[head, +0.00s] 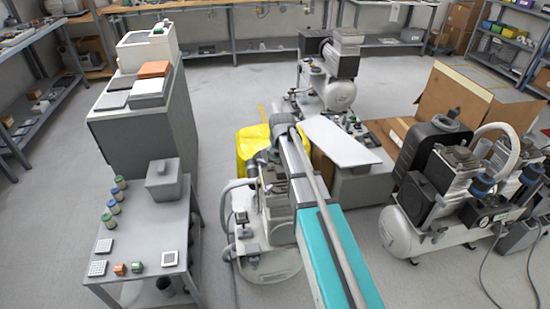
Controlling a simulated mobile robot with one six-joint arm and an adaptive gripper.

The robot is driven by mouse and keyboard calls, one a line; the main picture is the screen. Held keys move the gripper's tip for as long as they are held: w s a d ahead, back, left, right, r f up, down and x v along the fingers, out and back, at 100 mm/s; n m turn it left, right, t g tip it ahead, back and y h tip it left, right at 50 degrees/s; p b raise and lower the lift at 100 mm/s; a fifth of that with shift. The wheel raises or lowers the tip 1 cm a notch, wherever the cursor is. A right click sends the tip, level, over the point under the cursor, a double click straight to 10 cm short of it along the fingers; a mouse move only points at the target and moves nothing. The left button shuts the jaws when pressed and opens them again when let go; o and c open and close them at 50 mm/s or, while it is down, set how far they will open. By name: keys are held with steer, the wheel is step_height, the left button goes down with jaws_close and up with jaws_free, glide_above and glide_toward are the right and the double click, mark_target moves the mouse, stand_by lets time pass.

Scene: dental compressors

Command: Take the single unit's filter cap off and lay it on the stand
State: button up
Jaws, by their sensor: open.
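Several compressors are in view, and I cannot tell for certain which is the single unit. One with a white tank (340,95) and one grey-black head stands at the back centre. Another (270,262) stands nearer, partly hidden behind my arm. A larger one (400,232) with black and grey heads and blue-topped parts is at the right. No filter cap can be made out surely. A low grey table (135,225), possibly the stand, is at the left. My arm reaches from the bottom up to the centre; my gripper is hidden beyond its far end.
The low table bears small jars (112,205), a grey box (164,182) and small square plates (104,245). A tall grey cabinet (140,135) stands behind it. A white-topped box (340,140), yellow object (250,145) and open carton (455,95) crowd the centre and right. Open floor lies behind.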

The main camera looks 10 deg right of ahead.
jaws_close()
stand_by(0.4)
steer(key=shift+r, duration=0.1)
steer(key=shift+r+p, duration=0.9)
steer(key=shift+p, duration=0.1)
steer(key=s+d+r+p, duration=0.7)
steer(key=d+r+p, duration=0.4)
steer(key=d, duration=0.1)
steer(key=shift+d, duration=0.1)
